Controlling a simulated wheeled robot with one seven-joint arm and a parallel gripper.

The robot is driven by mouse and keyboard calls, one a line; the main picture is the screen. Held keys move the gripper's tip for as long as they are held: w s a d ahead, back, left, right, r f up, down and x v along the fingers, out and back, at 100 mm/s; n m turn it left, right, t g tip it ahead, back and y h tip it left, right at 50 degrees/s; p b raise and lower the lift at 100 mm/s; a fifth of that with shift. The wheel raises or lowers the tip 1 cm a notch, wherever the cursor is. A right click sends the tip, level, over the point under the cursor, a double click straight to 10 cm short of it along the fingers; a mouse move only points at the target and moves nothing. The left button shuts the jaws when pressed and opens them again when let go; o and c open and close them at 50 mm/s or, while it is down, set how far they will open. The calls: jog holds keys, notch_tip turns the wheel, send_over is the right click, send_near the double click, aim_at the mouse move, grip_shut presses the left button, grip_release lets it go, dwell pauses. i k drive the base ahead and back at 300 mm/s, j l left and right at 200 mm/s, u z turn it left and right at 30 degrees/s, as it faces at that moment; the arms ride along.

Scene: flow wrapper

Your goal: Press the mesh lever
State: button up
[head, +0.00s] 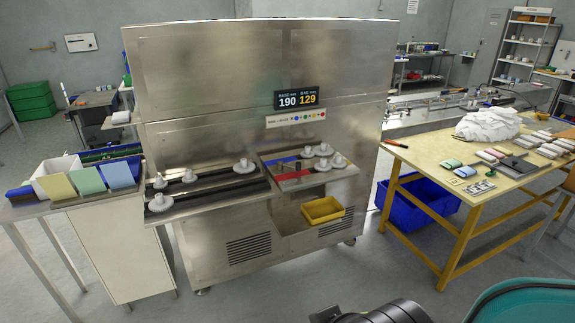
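The steel flow wrapper (258,70) stands in front of me. White gears (160,202) sit on pegs along its left ledge, and more gears (323,150) are on the right ledge. A small red part (293,176) lies in the right recess, with a blue part behind it. I cannot make out for certain which part is the mesh lever. A display (297,99) reads 190 and 129, above a strip of small coloured buttons (296,118). A dark rounded part of my arm shows at the bottom edge, well short of the machine. My gripper's fingers are not visible.
A side table (60,204) with coloured cards stands left. The floor before the machine is clear.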

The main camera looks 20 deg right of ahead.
aim_at(279, 164)
jog(key=i+l+u, duration=0.2)
jog(key=i+u, duration=0.2)
jog(key=i, duration=0.15)
jog(key=i+l+u, duration=0.3)
jog(key=l+u, duration=0.15)
jog(key=l, duration=0.45)
jog(key=i+l+u, duration=0.2)
jog(key=l+u, duration=0.25)
jog(key=l, duration=0.55)
jog(key=l+u, duration=0.45)
jog(key=l, duration=0.55)
